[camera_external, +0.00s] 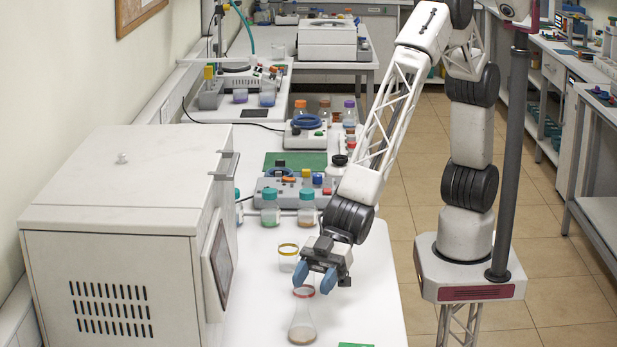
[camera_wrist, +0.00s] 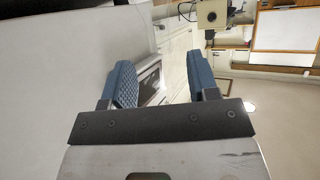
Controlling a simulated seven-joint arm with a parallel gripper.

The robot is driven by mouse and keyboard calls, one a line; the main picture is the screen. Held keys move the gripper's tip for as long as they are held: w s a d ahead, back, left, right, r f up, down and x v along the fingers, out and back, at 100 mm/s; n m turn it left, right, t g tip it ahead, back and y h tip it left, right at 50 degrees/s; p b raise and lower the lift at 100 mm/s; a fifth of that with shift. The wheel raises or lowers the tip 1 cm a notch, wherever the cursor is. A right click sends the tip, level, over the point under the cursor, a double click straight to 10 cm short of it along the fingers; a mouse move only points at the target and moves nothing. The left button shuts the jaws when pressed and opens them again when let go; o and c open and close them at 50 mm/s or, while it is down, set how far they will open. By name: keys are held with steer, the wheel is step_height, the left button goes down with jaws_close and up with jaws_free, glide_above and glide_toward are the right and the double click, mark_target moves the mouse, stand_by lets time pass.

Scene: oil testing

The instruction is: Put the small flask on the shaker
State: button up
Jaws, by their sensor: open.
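A small conical flask (camera_external: 302,328) of clear glass with a red rim and a little pale liquid stands upright near the front of the white table. My gripper (camera_external: 315,281) is just above the flask's rim in the external view, its two blue fingers apart. I cannot tell whether they touch the flask. In the wrist view the fingers (camera_wrist: 160,85) are spread with no flask visible between them. No device is clearly identifiable as the shaker; a grey device with coloured knobs (camera_external: 287,191) stands farther back on the table.
A large white box-shaped machine (camera_external: 115,265) fills the left. A yellow-rimmed beaker (camera_external: 288,262) stands just behind the flask.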

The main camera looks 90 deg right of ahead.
steer(key=shift+v, duration=2.55)
